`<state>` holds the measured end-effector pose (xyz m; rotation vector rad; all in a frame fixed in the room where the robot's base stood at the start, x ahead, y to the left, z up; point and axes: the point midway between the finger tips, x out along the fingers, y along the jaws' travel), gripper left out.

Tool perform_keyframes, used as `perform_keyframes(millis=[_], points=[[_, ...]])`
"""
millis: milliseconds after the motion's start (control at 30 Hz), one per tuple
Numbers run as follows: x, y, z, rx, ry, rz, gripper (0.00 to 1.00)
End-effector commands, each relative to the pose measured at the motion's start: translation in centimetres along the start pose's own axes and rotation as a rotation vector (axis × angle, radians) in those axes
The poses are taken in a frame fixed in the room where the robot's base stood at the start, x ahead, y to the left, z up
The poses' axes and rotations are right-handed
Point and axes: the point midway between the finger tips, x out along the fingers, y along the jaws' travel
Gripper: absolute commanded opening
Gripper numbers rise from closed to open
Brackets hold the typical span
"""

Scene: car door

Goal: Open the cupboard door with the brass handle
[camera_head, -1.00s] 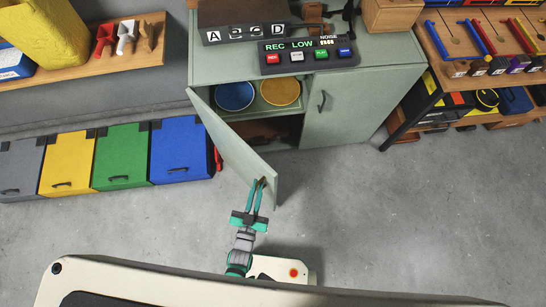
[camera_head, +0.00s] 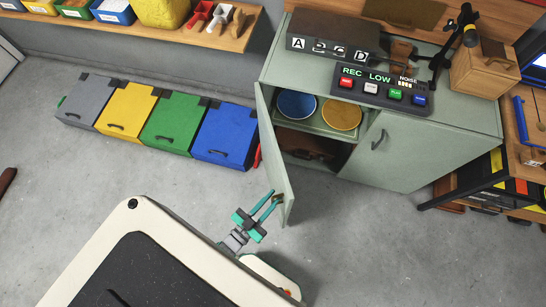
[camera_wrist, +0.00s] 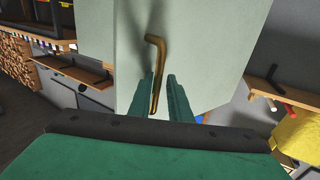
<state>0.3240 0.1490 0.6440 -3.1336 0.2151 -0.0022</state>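The grey-green cupboard (camera_head: 420,155) has its left door (camera_head: 272,150) swung well out from the front. The brass handle (camera_wrist: 156,65) is a bent bar on this door, seen in the wrist view. My gripper (camera_head: 275,197) is at the door's free edge in the head view. In the wrist view its two green fingers (camera_wrist: 161,85) stand on either side of the handle's lower part, with a gap between them. The handle lies close to the left finger, and some space shows on the right. Whether it touches is unclear.
Inside the cupboard are a blue bowl (camera_head: 297,104) and a yellow bowl (camera_head: 341,114). The right door (camera_head: 395,145) is shut. Coloured bins (camera_head: 175,132) stand along the wall to the left. A workbench (camera_head: 525,165) is at the right. Grey floor lies clear before the cupboard.

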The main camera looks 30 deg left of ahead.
Motion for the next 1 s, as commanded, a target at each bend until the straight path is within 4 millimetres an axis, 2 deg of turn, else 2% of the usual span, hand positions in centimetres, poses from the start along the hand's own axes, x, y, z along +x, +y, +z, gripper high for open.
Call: perform_keyframes(millis=[267, 367, 800, 1000], points=[[-0.1, 0.3, 0.1, -0.001, -0.001, 0.005, 0.17], [-0.8, 0.3, 0.1, 0.000, -0.002, 0.005, 0.17], [-8.3, 0.2, 0.1, 0.000, -0.003, 0.003, 0.17], [-10.3, 0.2, 0.1, -0.001, -0.002, 0.004, 0.17]])
